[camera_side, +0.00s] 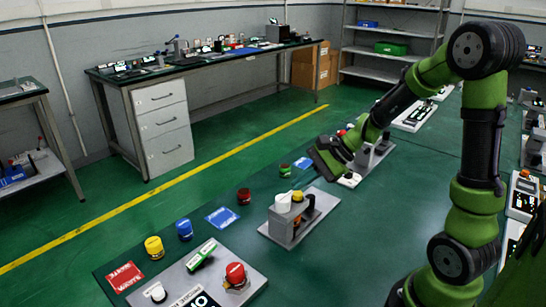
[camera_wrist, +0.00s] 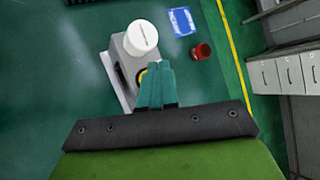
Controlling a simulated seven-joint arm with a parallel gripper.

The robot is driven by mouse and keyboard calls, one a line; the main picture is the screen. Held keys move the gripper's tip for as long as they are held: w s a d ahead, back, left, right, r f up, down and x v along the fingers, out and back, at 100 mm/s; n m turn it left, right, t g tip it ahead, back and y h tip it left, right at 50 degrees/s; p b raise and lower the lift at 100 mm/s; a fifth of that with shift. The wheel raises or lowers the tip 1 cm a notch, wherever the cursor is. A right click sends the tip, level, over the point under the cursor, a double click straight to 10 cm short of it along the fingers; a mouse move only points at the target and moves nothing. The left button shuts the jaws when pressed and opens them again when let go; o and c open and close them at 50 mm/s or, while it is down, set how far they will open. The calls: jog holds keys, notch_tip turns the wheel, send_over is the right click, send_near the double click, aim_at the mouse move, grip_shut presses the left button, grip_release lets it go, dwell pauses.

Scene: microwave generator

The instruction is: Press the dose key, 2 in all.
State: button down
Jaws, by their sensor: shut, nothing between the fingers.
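A grey bracket-like unit (camera_side: 288,228) stands on a flat plate in the middle of the bench, with a white round knob (camera_side: 283,202), a yellow cap (camera_side: 297,196) and a dark part at its right. No label on it is readable, so I cannot tell which part is the dose key. In the wrist view the white knob (camera_wrist: 142,36) is just beyond my gripper (camera_wrist: 157,70), and a bit of the yellow cap (camera_wrist: 143,75) shows beside the teal fingers, which hide the rest. My fingers are shut and empty. In the side view my gripper (camera_side: 322,163) hangs above and right of the unit.
A panel with a red button (camera_side: 235,272) and a white button (camera_side: 155,291) lies at the front left. Yellow (camera_side: 154,247), blue (camera_side: 184,229) and dark red (camera_side: 244,196) caps stand along the bench's left edge.

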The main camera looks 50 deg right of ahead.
jog(key=shift+r, duration=0.25)
jog(key=shift+r, duration=2.5)
jog(key=shift+f, duration=0.1)
jog(key=s+a+r+n+h, duration=0.4)
jog(key=s+a+r+n, duration=0.2)
jog(key=s+a+n, duration=0.3)
jog(key=s+n, duration=0.4)
jog(key=n, duration=0.1)
jog(key=shift+a+n, duration=0.15)
jog(key=shift+n, duration=0.15)
